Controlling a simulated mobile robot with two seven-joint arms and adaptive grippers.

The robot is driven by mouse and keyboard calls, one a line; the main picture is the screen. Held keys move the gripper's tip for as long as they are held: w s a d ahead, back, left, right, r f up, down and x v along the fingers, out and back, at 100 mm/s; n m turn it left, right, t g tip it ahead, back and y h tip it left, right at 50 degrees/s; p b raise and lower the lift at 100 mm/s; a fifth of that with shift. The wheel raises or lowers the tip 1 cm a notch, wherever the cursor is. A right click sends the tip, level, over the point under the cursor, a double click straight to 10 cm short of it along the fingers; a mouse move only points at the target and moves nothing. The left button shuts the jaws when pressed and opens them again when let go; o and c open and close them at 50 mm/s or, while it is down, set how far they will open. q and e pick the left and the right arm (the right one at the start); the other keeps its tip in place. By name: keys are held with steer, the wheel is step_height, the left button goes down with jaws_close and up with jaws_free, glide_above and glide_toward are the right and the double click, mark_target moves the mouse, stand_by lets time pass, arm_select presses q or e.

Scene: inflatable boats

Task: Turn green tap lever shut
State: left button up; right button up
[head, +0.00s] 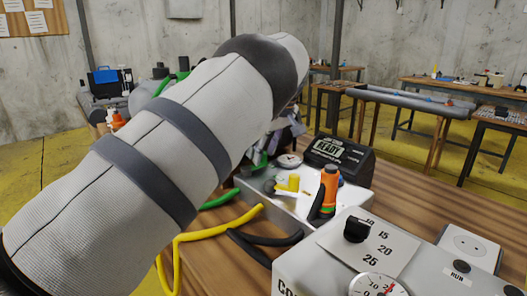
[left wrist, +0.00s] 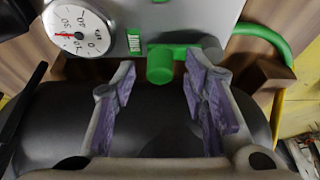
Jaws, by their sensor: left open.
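The green tap (left wrist: 160,68) shows in the left wrist view on the front of a grey box (left wrist: 190,12), with a round green end facing me. A green bar runs across behind it and to the right; I cannot tell which part is the lever or how far it is turned. My left gripper (left wrist: 159,82) is open, its purple-padded fingers on either side of the round green end with gaps. In the head view my left arm covers most of this spot; a green part (head: 258,166) shows below the gripper (head: 290,128). My right gripper is not in view.
A dial gauge (left wrist: 78,29) is left of the tap, and a green hose (left wrist: 281,32) curves off to the right. In the head view, yellow (head: 205,236) and black hoses, an orange-handled tool (head: 329,184) and a black READY display (head: 338,157) crowd the wooden bench (head: 410,205).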

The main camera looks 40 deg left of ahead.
arm_select(q)
steer(key=v, duration=1.1)
steer(key=shift+r, duration=0.2)
steer(key=shift+d, duration=0.1)
